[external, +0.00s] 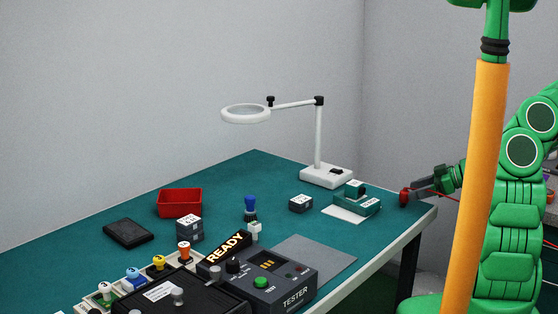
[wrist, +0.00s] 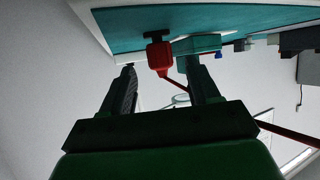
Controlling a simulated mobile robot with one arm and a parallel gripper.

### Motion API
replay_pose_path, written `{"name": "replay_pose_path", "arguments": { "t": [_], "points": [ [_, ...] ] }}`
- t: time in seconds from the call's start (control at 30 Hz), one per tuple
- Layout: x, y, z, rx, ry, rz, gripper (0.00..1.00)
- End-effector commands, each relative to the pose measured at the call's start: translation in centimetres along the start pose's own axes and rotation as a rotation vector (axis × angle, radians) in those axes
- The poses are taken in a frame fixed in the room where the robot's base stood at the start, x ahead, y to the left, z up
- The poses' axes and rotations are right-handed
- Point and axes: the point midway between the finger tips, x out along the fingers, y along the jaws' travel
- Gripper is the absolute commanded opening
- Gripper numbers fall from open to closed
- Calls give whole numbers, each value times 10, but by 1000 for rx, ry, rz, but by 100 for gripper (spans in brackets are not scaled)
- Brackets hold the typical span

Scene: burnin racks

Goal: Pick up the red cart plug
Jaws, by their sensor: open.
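The red cart plug (external: 404,197) is at the right edge of the teal table, with a thin red cable running right from it. In the wrist view the plug (wrist: 158,57) is a red block with a dark cross-piece at its far end. My gripper (external: 417,191) is open and comes in from the right at the plug. In the wrist view the plug shows between the two spread fingertips of my gripper (wrist: 160,68), nearer the right one. I cannot tell whether a finger touches it. In the external view the fingertips partly overlap the plug.
A teal-green device (external: 356,199) on a white sheet lies left of the plug. A white magnifier lamp (external: 326,176) stands behind it. A tester (external: 265,277), a red tray (external: 180,203) and several small blocks and knobs fill the table further left.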

Motion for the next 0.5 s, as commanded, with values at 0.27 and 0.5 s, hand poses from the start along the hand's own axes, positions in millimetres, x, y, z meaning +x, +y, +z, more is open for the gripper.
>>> {"name": "replay_pose_path", "arguments": {
  "t": [0.27, 0.5],
  "points": [
    [23, -1, -2, 2, -1, -3, 61],
    [51, -2, -5, 4, 1, -4, 61]
  ]
}}
